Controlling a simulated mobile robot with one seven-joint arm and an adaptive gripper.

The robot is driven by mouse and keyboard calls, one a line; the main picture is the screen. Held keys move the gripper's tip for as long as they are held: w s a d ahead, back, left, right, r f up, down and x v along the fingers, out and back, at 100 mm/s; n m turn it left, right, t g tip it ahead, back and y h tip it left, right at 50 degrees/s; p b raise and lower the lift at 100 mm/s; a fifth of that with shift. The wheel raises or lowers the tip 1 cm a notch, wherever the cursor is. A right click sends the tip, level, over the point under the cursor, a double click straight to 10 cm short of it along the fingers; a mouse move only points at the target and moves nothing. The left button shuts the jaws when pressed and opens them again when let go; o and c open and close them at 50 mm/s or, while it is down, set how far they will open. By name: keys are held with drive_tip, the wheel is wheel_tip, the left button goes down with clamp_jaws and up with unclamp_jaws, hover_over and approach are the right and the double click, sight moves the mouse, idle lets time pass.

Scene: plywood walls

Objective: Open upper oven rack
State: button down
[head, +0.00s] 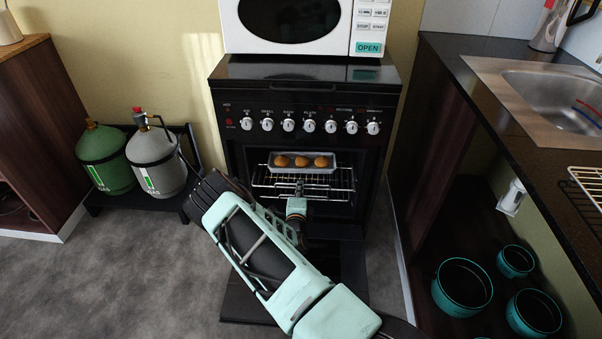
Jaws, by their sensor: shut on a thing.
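The black oven (378,150) is open, with its door (240,300) folded down in front of it. Inside is a wire rack (338,180), the upper one as far as I can see. A metal tray (333,169) with three brown buns sits on it. My gripper (299,187) reaches into the oven opening from below and is shut at the rack's front bar, around the middle. The fingertips are small, so the exact grip is hard to see. My arm hides part of the door and the lower cavity.
A white microwave (295,45) stands on the oven top. Two gas cylinders, green (105,160) and grey (152,160), stand on a low stand at left. The right counter (490,110) is close to the oven, with teal-rimmed pots (462,287) below. The floor (110,270) at left is clear.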

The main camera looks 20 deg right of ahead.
drive_tip(key=f+p+v, duration=0.1)
drive_tip(key=p+v, duration=0.1)
drive_tip(key=v, duration=0.6)
drive_tip(key=f+p+v, duration=0.2)
drive_tip(key=v, duration=0.6)
drive_tip(key=shift+s+a+p, duration=0.25)
drive_tip(key=shift+s+p, duration=0.1)
drive_tip(key=shift+s, duration=0.15)
drive_tip(key=c, duration=2.1)
unclamp_jaws()
drive_tip(key=v, duration=0.7)
drive_tip(key=shift+s+r, duration=0.1)
drive_tip(key=shift+s, duration=0.15)
